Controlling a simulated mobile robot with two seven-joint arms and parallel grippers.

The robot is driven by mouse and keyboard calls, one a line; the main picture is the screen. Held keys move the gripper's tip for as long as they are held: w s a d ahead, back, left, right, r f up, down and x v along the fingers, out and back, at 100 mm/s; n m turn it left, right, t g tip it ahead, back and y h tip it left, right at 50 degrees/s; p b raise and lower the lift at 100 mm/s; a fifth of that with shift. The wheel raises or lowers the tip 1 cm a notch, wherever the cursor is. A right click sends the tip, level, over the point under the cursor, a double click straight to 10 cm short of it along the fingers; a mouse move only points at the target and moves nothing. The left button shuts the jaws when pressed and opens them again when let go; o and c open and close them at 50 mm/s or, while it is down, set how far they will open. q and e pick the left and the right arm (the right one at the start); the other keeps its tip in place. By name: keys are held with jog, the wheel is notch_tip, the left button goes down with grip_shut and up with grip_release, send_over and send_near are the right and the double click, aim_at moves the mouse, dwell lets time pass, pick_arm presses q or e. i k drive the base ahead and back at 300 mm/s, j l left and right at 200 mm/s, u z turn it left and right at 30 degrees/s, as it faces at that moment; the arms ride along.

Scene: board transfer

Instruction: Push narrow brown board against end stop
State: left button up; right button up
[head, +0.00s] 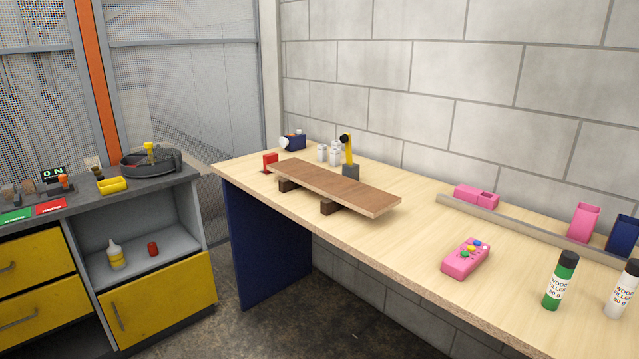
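The narrow brown board (332,187) lies flat across two dark wooden blocks on the workbench. The nearer block (329,208) and the farther block (289,185) show under its front edge. A red upright piece (270,161), which looks like the end stop, stands at the board's far left end. The board's end is close to it, but I cannot tell whether they touch. Neither of my grippers is in view.
A grey block (351,172) stands just behind the board, with white bottles (335,153) and a blue device (294,141) farther back. A pink controller (465,257) and a green wood filler tube (560,280) are at the right. Bench is clear between board and controller.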

aim_at(369, 201)
jog(key=i+j+z, duration=0.35)
jog(key=j, duration=0.3)
jog(key=i+j+z, duration=0.15)
jog(key=j, duration=0.25)
jog(key=i+j+z, duration=0.2)
jog(key=j, duration=0.2)
jog(key=j+z, duration=0.15)
jog(key=j, duration=0.25)
jog(key=i, duration=0.05)
